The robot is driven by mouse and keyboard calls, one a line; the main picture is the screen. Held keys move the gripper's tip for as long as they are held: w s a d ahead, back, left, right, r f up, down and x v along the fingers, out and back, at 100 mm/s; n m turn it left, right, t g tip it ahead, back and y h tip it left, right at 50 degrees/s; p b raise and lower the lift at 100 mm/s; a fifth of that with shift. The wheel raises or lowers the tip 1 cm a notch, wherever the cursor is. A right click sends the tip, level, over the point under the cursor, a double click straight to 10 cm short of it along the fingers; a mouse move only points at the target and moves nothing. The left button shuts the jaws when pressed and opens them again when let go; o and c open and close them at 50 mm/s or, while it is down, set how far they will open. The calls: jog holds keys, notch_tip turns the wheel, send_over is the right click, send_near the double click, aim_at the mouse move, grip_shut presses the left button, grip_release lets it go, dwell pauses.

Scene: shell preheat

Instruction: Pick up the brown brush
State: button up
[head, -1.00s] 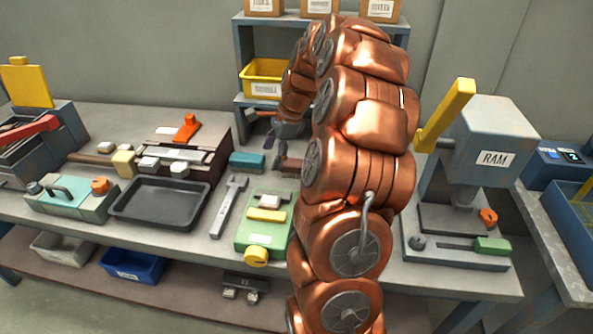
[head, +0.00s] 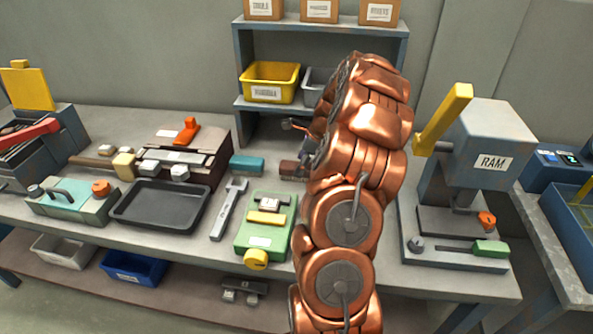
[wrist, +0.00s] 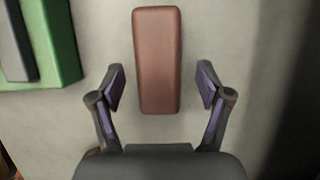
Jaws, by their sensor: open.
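The brown brush (wrist: 158,50) shows in the wrist view as a plain reddish-brown block with rounded edges, lying lengthwise up the picture. My gripper (wrist: 160,84) is open, with one finger to each side of the brush's lower half. There is a clear gap on both sides, and neither finger touches it. How high the fingers are above the bench I cannot tell. In the head view the brush (head: 289,168) lies on the bench right of a teal block (head: 246,164). My arm hides part of it and most of my gripper.
A green fixture (head: 265,226) with a yellow knob stands in front of the brush. A wrench (head: 229,210) and a black tray (head: 160,205) lie to the left. The ram press (head: 487,150) stands to the right. A shelf with a yellow bin (head: 269,82) is behind.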

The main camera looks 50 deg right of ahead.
jog(key=x, duration=0.3)
jog(key=shift+a+p, duration=0.1)
jog(key=shift+p, duration=0.2)
jog(key=shift+f, duration=0.1)
jog(key=shift+f, duration=0.25)
dwell(0.4)
jog(key=c, duration=1.5)
jog(key=shift+o, duration=0.2)
jog(key=shift+r, duration=0.15)
notch_tip(320, 180, up, 10)
jog(key=shift+r+b, duration=0.15)
jog(key=shift+b, duration=0.85)
